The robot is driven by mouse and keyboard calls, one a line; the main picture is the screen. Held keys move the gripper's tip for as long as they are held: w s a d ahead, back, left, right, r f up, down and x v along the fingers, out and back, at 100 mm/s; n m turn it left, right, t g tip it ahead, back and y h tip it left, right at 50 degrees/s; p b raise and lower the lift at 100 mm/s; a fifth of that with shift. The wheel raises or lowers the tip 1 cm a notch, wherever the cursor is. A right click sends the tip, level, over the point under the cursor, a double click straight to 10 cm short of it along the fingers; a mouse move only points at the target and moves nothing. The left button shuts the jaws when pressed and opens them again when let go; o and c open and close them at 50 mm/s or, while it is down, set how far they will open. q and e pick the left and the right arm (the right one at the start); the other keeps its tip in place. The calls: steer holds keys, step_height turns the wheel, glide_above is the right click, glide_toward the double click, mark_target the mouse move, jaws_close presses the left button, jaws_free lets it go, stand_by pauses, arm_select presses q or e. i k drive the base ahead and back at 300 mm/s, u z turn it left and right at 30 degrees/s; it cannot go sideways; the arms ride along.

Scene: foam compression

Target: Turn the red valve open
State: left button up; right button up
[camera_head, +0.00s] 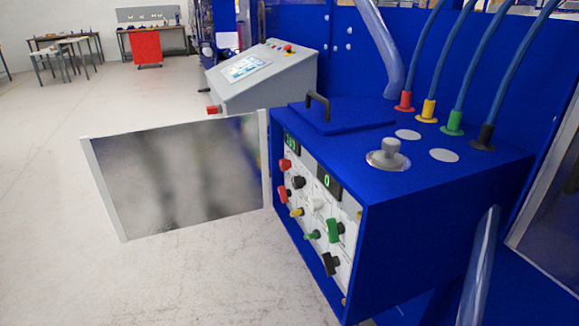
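Two red knobs are on the front panel of a blue machine box. The upper red knob (285,164) is at the panel's upper left, and the lower red knob (283,194) is just below it. I cannot tell which one is the red valve, or whether it is open. Black, yellow, white and green knobs sit beside and below them, with a green handle (334,231) and a black handle (331,264) lower right. Neither of my grippers is in view, and nothing touches the knobs.
A grey-framed clear door (180,177) stands swung out left of the panel. The blue box (440,225) has a grey knob (390,155) and coloured hose fittings on top. A grey console (262,80) stands behind. The floor at lower left is clear.

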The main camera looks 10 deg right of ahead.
mark_target(285, 194)
steer(key=z, duration=0.2)
steer(key=k, duration=0.4)
steer(key=u, duration=1.15)
steer(key=i, duration=1.1)
steer(key=z, duration=0.65)
